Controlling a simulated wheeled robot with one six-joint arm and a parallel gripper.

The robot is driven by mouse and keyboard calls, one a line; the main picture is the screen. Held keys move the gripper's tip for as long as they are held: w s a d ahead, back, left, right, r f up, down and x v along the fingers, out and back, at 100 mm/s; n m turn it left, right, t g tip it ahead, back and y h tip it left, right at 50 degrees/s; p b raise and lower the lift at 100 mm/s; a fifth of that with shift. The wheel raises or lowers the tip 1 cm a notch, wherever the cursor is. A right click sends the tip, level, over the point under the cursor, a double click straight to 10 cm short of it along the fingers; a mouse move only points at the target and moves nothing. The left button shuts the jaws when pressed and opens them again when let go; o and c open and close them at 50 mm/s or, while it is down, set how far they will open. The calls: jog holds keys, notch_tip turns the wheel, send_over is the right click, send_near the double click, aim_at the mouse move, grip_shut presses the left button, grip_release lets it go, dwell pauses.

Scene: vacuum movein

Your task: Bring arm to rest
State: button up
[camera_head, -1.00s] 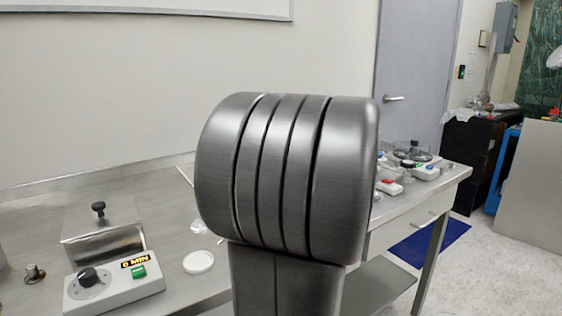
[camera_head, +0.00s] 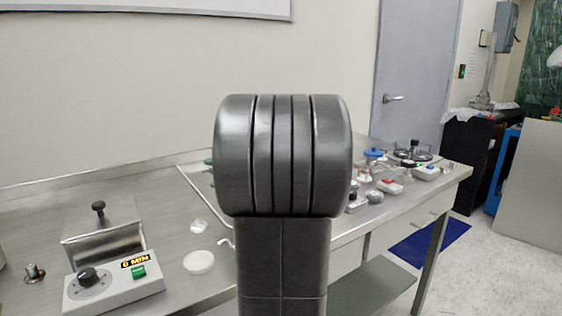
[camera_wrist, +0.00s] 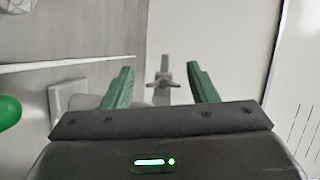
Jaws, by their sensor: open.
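My arm stands upright in the middle of the head view, and its grey joint hides the centre of the bench (camera_head: 110,215). My gripper (camera_wrist: 160,67) shows in the wrist view with its two green fingers spread apart. Nothing is held between them. A grey fitting with a cross-shaped handle (camera_wrist: 163,82) shows beyond the fingers, seen through the gap and apart from them. My gripper is hidden in the head view.
Several small devices (camera_head: 390,185) stand at right. A green rounded thing (camera_wrist: 8,112) edges into the wrist view.

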jog(key=shift+s+r+n+p, duration=0.1)
jog(key=shift+r+n+p, duration=0.3)
jog(key=shift+r+n, duration=0.1)
jog(key=n+h+p, duration=0.1)
jog(key=n+p, duration=0.1)
jog(key=p, duration=0.1)
jog(key=shift+n, duration=0.3)
jog(key=shift+s+d+f+h+p, duration=0.1)
jog(key=shift+d+f+h+p, duration=0.05)
jog(key=shift+d+h+p, duration=0.2)
jog(key=v, duration=1.3)
